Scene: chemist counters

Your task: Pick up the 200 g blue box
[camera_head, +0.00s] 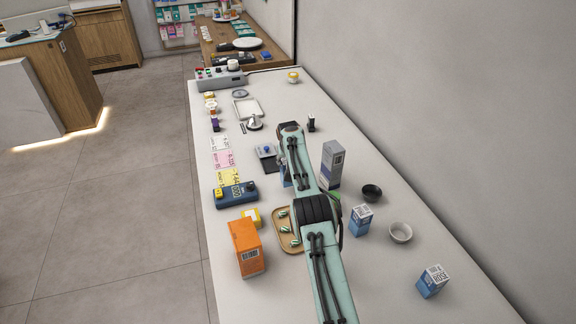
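A blue and white box (361,221) stands on the counter just right of my arm. A second blue and white box (432,282) stands near the front right, turned at an angle. A bluish piece of something (286,175) shows at the left edge of my arm, mostly hidden by it; I cannot tell what it is. The print on the boxes is too small to tell which is 200 g. My arm runs up the middle of the counter and hides its own gripper, so I cannot see the fingers or whether they hold anything.
A tall grey box (332,165), a dark bowl (371,193) and a white bowl (400,232) stand right of my arm. An orange box (246,248) and a wooden tray (281,212) are on the left. The front right of the counter (475,307) is clear.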

